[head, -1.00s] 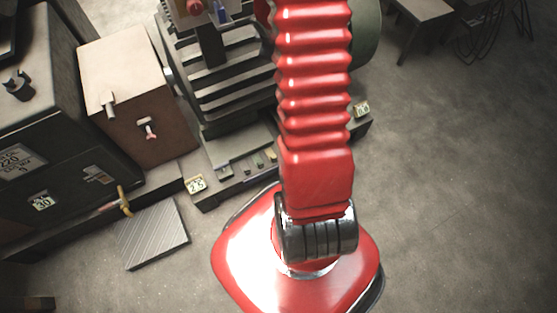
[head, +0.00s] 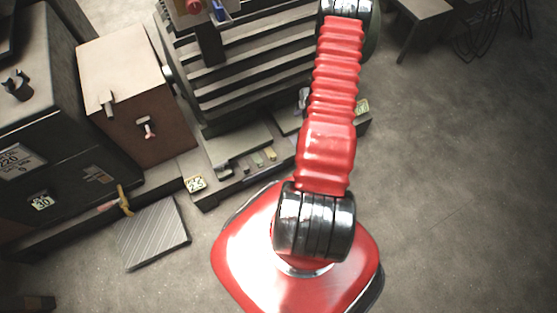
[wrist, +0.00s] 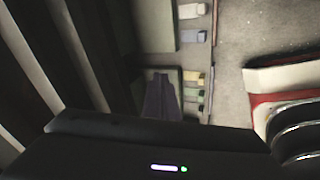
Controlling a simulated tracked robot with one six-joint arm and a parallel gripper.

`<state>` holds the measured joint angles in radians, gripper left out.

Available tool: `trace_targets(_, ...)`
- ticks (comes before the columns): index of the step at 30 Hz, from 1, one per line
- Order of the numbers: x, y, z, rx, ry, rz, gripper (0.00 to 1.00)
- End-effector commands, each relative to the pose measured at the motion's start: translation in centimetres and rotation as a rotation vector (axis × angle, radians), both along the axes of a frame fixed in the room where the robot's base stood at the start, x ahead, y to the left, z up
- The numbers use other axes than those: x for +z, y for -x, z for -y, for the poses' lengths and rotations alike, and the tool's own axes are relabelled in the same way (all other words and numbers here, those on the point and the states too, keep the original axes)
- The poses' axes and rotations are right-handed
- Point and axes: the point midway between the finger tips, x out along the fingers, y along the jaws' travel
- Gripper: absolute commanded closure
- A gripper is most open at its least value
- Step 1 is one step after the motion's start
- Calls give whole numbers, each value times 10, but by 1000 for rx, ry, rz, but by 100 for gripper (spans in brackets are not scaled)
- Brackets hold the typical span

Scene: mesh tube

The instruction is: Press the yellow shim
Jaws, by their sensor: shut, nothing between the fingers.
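The yellow shim (head: 270,153) is a small dull-yellow block in a row on the ledge below the ribbed machine, left of my arm in the head view. It also shows in the wrist view (wrist: 191,76), just right of a pale plate. In the wrist view my gripper (wrist: 162,76) is a dark tapering shape, shut and empty, over the plate to the left of the shim. They look apart in the picture; the height between them cannot be told. In the head view my gripper is mostly hidden by my arm.
A greenish block (wrist: 194,95) lies close below the shim in the wrist view; a blue-grey block (wrist: 196,37) and a pale block (wrist: 201,10) are above it. The ribbed machine (head: 245,75) rises behind. A brown box (head: 140,100) stands left.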

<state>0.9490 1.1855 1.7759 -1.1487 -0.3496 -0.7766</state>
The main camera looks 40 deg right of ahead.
Motion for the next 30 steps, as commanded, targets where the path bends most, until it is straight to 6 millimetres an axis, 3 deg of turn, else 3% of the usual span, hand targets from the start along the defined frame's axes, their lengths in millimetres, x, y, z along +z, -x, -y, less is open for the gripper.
trace_targets(3,-41,23,-13,41,-40,12,100)
trace_targets(8,-87,50,-36,100,-90,44,100)
trace_targets(15,-147,89,-84,176,-170,110,100)
trace_targets(21,-173,107,-114,212,-210,157,100)
trace_targets(30,-176,110,-119,220,-216,167,100)
